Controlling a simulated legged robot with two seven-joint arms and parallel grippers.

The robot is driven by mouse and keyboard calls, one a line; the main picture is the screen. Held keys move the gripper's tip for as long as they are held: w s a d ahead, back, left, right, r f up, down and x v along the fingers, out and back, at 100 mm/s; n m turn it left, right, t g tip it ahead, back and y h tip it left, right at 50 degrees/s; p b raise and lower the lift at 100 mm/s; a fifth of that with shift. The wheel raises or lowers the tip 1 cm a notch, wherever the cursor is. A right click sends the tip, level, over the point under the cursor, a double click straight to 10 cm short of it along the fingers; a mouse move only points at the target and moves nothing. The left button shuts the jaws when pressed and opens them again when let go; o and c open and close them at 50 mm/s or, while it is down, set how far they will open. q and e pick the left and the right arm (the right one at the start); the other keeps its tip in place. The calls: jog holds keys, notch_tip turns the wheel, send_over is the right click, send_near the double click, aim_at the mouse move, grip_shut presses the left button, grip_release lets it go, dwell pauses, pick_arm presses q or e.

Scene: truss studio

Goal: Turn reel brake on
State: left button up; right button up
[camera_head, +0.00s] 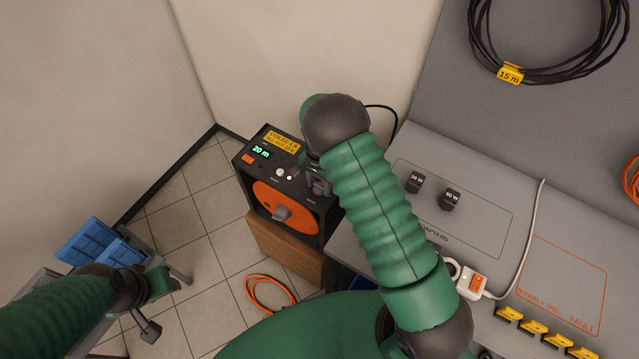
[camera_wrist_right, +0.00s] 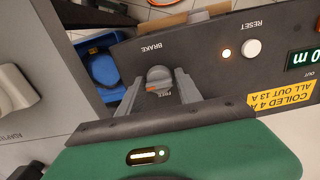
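The cable reel is a dark box (camera_head: 243,185) with an orange disc (camera_head: 268,207) on its front and a lit "20 m" display. In the right wrist view its panel (camera_wrist_right: 207,58) carries a grey brake knob (camera_wrist_right: 159,77) between the words BRAKE and FREE. An orange mark shows on the knob's FREE side. My right gripper (camera_wrist_right: 158,88) is open, its two fingers on either side of the knob with small gaps seeming to remain. In the head view my right arm partly hides the panel. My left gripper (camera_head: 162,305) is open and empty at lower left.
The reel stands on a wooden block (camera_head: 275,245) beside a grey bench (camera_head: 490,200) with black adapters and a white socket strip (camera_head: 471,283). A blue crate (camera_head: 90,243) is at left. An orange cable (camera_head: 270,293) lies on the tiled floor. A white reset button (camera_wrist_right: 251,48) is near the knob.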

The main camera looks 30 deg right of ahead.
aim_at(319, 185)
jog(key=shift+o, duration=1.3)
jog(key=shift+r, duration=0.1)
notch_tip(319, 185, up, 16)
jog(key=b, duration=0.1)
jog(key=shift+r, duration=0.25)
jog(key=s+a+n+t, duration=0.1)
jog(key=s+a+n, duration=0.2)
jog(key=s+n, duration=0.3)
jog(key=s+a+n+t, duration=0.1)
jog(key=s+a+n, duration=0.1)
jog(key=s+n, duration=0.4)
jog(key=shift+s+a+t, duration=0.3)
jog(key=shift+s+a, duration=0.1)
jog(key=shift+s, duration=2.15)
jog(key=shift+s+r, duration=0.1)
jog(key=shift+s, duration=0.05)
